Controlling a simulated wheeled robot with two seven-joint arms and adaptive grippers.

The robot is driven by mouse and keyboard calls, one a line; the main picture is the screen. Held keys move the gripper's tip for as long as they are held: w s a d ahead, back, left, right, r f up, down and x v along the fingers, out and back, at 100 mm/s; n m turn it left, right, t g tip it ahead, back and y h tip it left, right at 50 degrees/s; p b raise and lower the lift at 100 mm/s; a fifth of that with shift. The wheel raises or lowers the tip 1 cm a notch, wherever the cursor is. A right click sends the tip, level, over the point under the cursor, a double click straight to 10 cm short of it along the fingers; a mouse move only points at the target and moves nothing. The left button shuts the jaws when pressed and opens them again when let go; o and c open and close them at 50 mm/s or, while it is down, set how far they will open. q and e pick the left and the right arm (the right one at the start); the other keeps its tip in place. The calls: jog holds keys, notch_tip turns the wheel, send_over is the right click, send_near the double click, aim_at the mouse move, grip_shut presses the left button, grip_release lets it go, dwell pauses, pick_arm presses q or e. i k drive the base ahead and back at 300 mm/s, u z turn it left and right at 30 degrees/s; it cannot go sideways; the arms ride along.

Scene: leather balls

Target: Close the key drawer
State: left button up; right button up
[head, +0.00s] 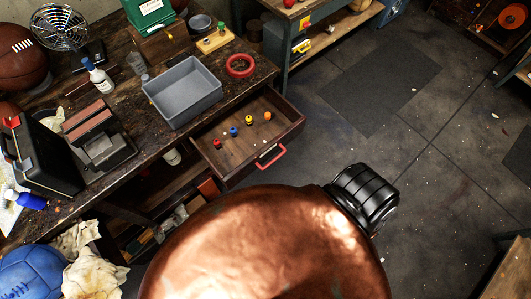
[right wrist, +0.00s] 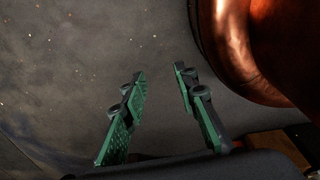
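The wooden drawer (head: 230,165) stands pulled out from the front of the dark workbench (head: 140,115) in the head view. Its red handle (head: 270,156) is on its front panel. Several small coloured pieces lie inside it, among them a blue one (head: 234,132) and an orange one (head: 267,115). My right gripper (right wrist: 160,76) shows in the right wrist view with its two green-padded fingers apart and nothing between them. Dark floor lies behind it, and the drawer is not seen there. Neither gripper shows in the head view.
A grey bin (head: 184,92) and a red ring (head: 240,66) sit on the bench above the drawer. A basketball (head: 20,58), fan and black case crowd the left. A blue ball (head: 32,273) is at lower left. Floor (head: 430,130) right of the drawer is mostly clear.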

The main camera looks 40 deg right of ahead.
aim_at(240, 156)
jog(key=k, duration=0.65)
jog(key=z, duration=0.95)
jog(key=i, duration=0.5)
jog(key=z, duration=1.05)
jog(key=k, duration=0.55)
jog(key=u, duration=1.35)
